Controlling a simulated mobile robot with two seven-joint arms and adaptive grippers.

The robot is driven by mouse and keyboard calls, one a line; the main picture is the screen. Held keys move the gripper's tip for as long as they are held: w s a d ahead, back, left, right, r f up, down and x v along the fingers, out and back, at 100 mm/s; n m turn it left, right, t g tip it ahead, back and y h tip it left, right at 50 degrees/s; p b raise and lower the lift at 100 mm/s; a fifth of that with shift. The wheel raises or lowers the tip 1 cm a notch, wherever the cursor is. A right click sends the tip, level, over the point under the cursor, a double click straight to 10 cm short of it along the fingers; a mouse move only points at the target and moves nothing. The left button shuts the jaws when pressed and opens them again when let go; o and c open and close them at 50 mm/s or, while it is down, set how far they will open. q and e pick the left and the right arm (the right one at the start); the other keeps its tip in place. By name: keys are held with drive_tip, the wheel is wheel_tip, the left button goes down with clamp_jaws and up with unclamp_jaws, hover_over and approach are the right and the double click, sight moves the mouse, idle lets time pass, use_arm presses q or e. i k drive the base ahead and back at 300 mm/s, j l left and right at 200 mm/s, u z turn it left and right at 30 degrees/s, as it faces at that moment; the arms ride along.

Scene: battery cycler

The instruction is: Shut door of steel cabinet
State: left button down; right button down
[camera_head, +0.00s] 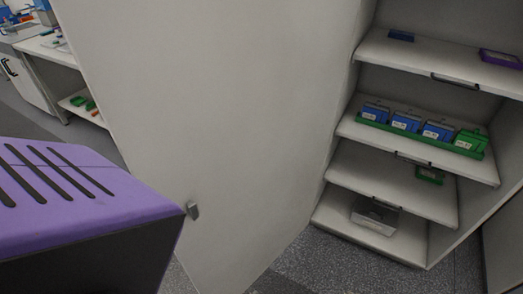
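The steel cabinet (482,186) stands open at the right, its shelves and contents exposed. Its large plain grey door (230,120) fills the middle of the view. The door stands wide open, swung out from the cabinet's left side. A small grey handle or latch (193,210) shows near the door's lower left edge. Neither of my grippers is in view, so their state and place relative to the door are hidden.
Shelves hold a green tray (425,142) with several blue and green boxes, a purple tray (500,59), and a grey metal box (375,216) at the bottom. Speckled floor (330,262) in front of the cabinet looks clear. A workbench (45,50) stands at far left.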

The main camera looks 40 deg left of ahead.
sight(228, 109)
drive_tip(key=k+j+z, duration=0.15)
drive_tip(key=j, duration=0.3)
drive_tip(key=k+j+z, duration=0.15)
drive_tip(key=k+j, duration=0.2)
drive_tip(key=k+j+z, duration=0.1)
drive_tip(key=j, duration=0.3)
drive_tip(key=k+j, duration=0.15)
drive_tip(key=j, duration=0.2)
drive_tip(key=k+j+z, duration=0.15)
drive_tip(key=j, duration=0.75)
drive_tip(key=k+j+z, duration=0.15)
drive_tip(key=j, duration=0.35)
